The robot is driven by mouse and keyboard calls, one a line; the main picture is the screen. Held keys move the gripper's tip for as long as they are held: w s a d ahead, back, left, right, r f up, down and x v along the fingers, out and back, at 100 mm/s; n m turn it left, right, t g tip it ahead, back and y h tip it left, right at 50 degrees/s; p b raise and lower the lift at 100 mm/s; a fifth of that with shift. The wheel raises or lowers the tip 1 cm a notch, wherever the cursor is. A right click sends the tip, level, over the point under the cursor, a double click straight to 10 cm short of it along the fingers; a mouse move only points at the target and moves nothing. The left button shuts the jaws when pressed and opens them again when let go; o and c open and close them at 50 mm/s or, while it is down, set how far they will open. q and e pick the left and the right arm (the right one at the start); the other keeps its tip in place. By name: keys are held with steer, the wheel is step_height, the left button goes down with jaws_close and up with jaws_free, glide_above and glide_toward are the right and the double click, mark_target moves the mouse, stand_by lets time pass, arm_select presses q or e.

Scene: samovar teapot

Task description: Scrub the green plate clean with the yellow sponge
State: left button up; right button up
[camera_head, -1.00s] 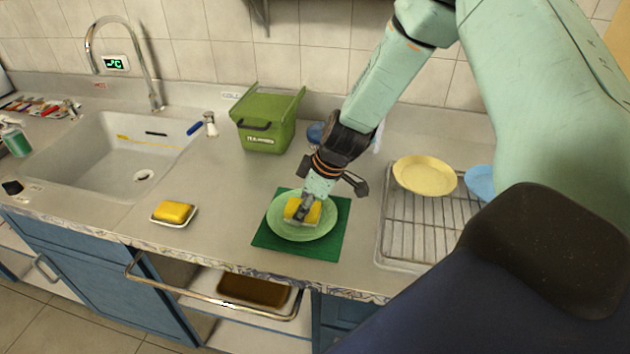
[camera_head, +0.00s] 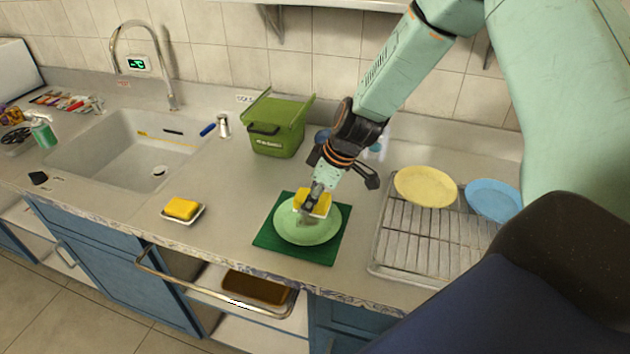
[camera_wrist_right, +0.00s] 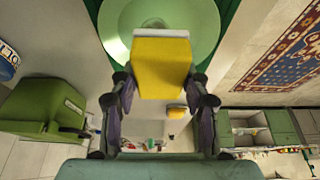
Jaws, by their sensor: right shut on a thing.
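The green plate (camera_head: 308,239) lies on a dark green mat (camera_head: 266,240) on the counter. My right gripper (camera_head: 311,209) is shut on a yellow sponge (camera_head: 318,201) with a white side and holds it over the plate. In the right wrist view the sponge (camera_wrist_right: 161,66) sits between the fingers of the right gripper (camera_wrist_right: 163,92), its white edge toward the plate (camera_wrist_right: 205,22). I cannot tell whether sponge and plate touch. A second yellow sponge (camera_head: 181,207) lies on a small white dish left of the mat. My left gripper is out of view.
A wire rack (camera_head: 409,244) at the right holds a yellow plate (camera_head: 426,186) and a blue plate (camera_head: 492,200). A green bin (camera_head: 277,127) stands behind the mat. The sink (camera_head: 118,165) is at the left. An open drawer (camera_head: 215,287) is below the counter edge.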

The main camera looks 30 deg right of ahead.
steer(key=shift+d+r+p, duration=0.15)
steer(key=shift+r+p, duration=0.35)
steer(key=shift+r, duration=0.7)
steer(key=shift+a+r+p, duration=0.2)
steer(key=shift+r+p, duration=0.05)
steer(key=shift+p, duration=0.1)
steer(key=shift+w+d+f, duration=0.1)
steer(key=shift+f, duration=0.05)
